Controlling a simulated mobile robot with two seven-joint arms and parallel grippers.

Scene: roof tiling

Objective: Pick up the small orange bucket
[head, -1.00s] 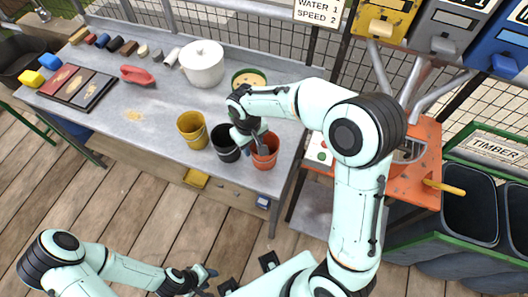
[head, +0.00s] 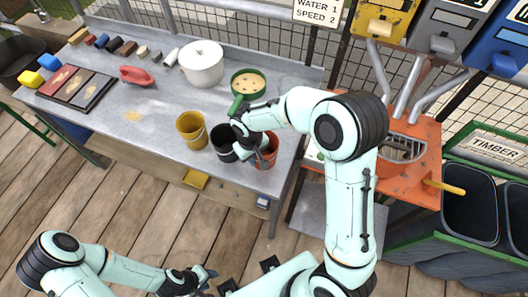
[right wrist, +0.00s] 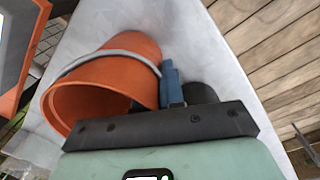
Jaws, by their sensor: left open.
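The small orange bucket (head: 267,159) stands on the grey worktable near its right front corner, partly hidden by my right gripper (head: 256,158). In the right wrist view the orange bucket (right wrist: 105,82) shows its open mouth and a grey band near the rim. One blue finger of that gripper (right wrist: 172,82) lies close along the bucket's right side. The other finger is hidden, so I cannot tell whether the jaws grip the wall. My left gripper (head: 205,279) is open and empty, low in the view, away from the table.
A black bucket (head: 222,143) stands close on the left of the orange one, with a yellow bucket (head: 191,130) beyond it. A white pot (head: 202,66) and a green-rimmed round container (head: 248,83) are behind. An orange stand (head: 421,148) is at the right.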

